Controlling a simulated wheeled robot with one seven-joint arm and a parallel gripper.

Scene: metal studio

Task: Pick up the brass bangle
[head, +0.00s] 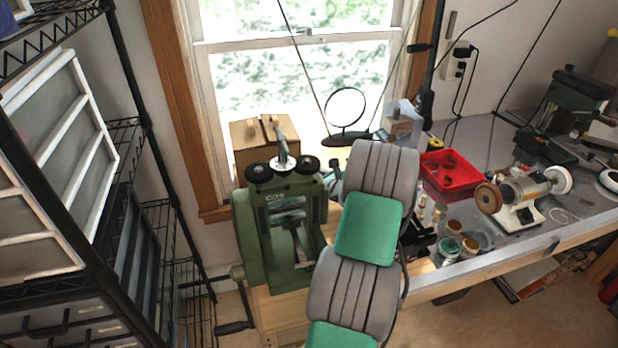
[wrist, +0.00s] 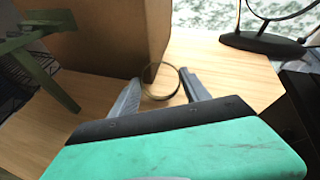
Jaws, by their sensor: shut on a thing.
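The brass bangle (wrist: 158,99) is a thin gold-brown ring in the wrist view, standing on edge between the two grey fingers. My gripper (wrist: 161,78) is shut on it, with one finger at each side of the ring. The bangle is over the light wooden surface (wrist: 225,72), close in front of a brown cardboard box (wrist: 108,38). I cannot tell whether its lower edge touches the wood. In the head view my arm hides the gripper and the bangle.
The cardboard box (head: 252,134) stands by the window. A round framed glass on a black stand (head: 346,137) is right of it. A green rolling mill (head: 262,235) stands left of my arm. A red tray (head: 455,183) and bench grinder (head: 520,190) are on the right bench.

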